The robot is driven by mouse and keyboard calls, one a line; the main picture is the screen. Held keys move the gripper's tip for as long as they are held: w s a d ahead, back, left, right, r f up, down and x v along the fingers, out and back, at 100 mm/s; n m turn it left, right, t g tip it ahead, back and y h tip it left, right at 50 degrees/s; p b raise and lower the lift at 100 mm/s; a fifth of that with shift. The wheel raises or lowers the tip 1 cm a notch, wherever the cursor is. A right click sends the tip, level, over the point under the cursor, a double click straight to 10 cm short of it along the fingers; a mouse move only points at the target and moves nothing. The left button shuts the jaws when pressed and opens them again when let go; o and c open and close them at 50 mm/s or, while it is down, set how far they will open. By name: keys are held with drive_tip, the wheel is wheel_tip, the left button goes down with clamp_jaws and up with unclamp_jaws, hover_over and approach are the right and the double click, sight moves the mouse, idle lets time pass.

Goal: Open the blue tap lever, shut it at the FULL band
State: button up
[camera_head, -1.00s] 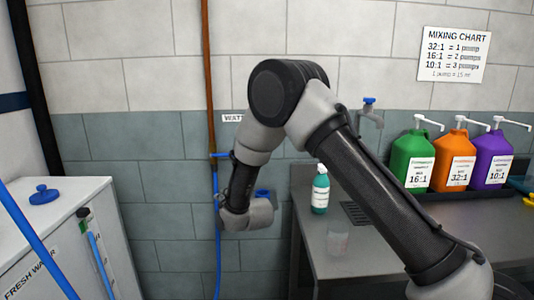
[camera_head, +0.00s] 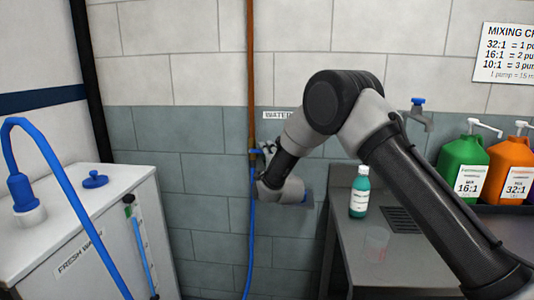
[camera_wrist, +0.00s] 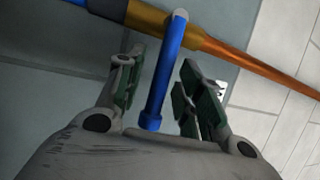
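The blue tap lever (camera_wrist: 165,75) shows in the wrist view, jutting from a brass valve (camera_wrist: 150,15) on the copper pipe. My gripper (camera_wrist: 160,90) is open, with one finger on each side of the lever. I see gaps between the lever and both fingers. In the head view my gripper (camera_head: 268,149) is at the valve by the wall and largely hides the lever. The fresh water tank (camera_head: 95,240) stands at left with a sight gauge (camera_head: 143,255). Its blue column reaches near a green band (camera_head: 131,211) at the top; the band's lettering is not legible.
A blue hose (camera_head: 251,240) runs down the wall below the valve, and another blue hose (camera_head: 75,205) arches at the tank. A blue cap (camera_head: 95,179) sits on the tank. A counter (camera_head: 345,220) at right bears a teal bottle (camera_head: 359,193) and a clear cup (camera_head: 376,245).

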clamp_jaws()
drive_tip(key=shift+a+r+n+g, duration=0.1)
drive_tip(key=shift+r+n+g, duration=0.3)
drive_tip(key=shift+r+n, duration=0.55)
drive_tip(key=n, duration=0.2)
drive_tip(key=n+g, duration=0.1)
drive_tip(key=shift+a+r, duration=0.25)
unclamp_jaws()
